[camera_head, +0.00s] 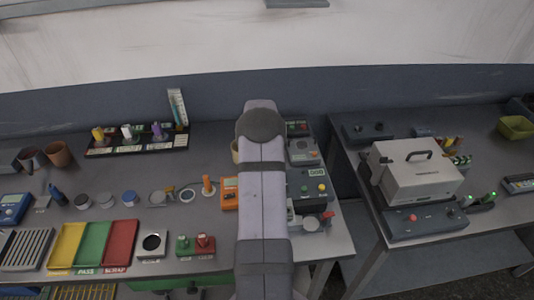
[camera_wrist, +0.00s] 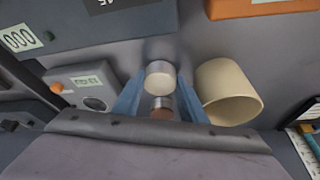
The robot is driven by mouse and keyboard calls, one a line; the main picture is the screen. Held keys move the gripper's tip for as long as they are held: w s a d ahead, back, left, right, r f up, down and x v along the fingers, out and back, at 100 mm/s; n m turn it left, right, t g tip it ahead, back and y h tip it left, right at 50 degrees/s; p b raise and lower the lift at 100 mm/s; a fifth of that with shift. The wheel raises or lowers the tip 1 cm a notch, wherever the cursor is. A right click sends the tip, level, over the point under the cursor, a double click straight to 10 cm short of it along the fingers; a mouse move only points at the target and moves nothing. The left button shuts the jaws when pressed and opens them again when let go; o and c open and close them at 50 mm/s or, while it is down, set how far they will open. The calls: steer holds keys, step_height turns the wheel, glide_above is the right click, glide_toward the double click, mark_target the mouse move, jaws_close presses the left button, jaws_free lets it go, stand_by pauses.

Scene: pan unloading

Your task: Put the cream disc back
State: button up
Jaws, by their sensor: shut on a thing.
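The cream disc (camera_wrist: 160,76) has a pale cream top and a metallic side. In the wrist view it sits between the blue fingertips of my gripper (camera_wrist: 160,90), which is shut on it. A second round metallic piece with a copper-brown face (camera_wrist: 161,108) shows just below it in the picture, also between the fingers; whether it touches the disc I cannot tell. In the head view my arm hides the gripper and the disc.
A cream cup (camera_wrist: 228,92) stands close right of my fingers. A grey device with an orange knob (camera_wrist: 78,88) is to the left, and a dark device (camera_wrist: 100,25) beyond. On the table are an orange meter (camera_head: 230,194), several round pieces and coloured trays (camera_head: 93,243).

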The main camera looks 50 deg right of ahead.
steer(key=shift+f, duration=0.1)
steer(key=shift+f, duration=0.15)
steer(key=o, duration=1)
steer(key=shift+r, duration=0.2)
steer(key=shift+r, duration=0.15)
steer(key=b+v, duration=0.3)
steer(key=v, duration=0.8)
steer(key=shift+s+a+r+b, duration=0.1)
steer(key=shift+a+r+b, duration=0.1)
steer(key=shift+r+b, duration=0.15)
steer(key=shift+a, duration=0.1)
